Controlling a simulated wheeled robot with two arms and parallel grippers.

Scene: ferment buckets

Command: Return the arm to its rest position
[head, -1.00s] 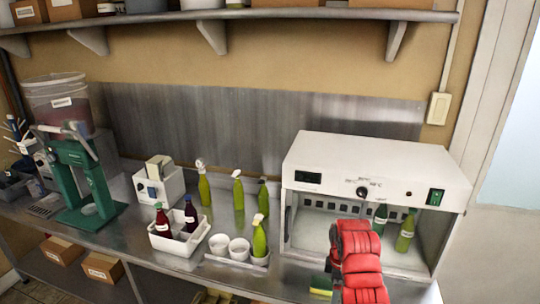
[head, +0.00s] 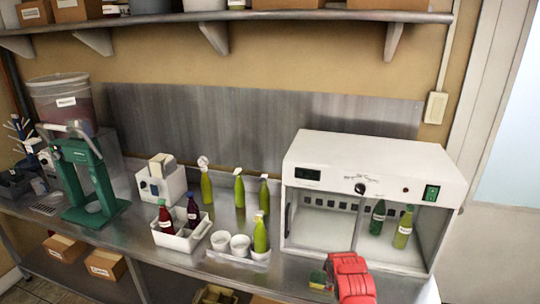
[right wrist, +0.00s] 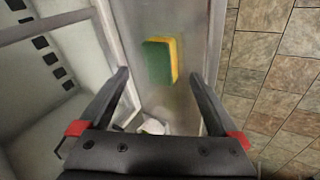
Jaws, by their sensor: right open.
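My right arm shows as a red padded link in the head view, low in front of the white incubator-like cabinet (head: 385,165). My right gripper (right wrist: 165,85) is open and empty in the right wrist view, its two dark fingers spread apart. A green and yellow sponge (right wrist: 160,62) lies on the metal bench beyond the fingertips, and it also shows in the head view (head: 318,280), left of the red arm. A dark green bottle (head: 377,217) and a lighter green bottle (head: 403,228) stand inside the open cabinet. My left gripper is not in view.
Left of the cabinet stand several green bottles, white cups (head: 240,244) in a tray, and a white caddy (head: 183,238) with two dark bottles. A green press (head: 88,175) stands at the far left. A shelf (head: 250,17) runs above. The tiled floor (right wrist: 270,75) lies beyond the bench edge.

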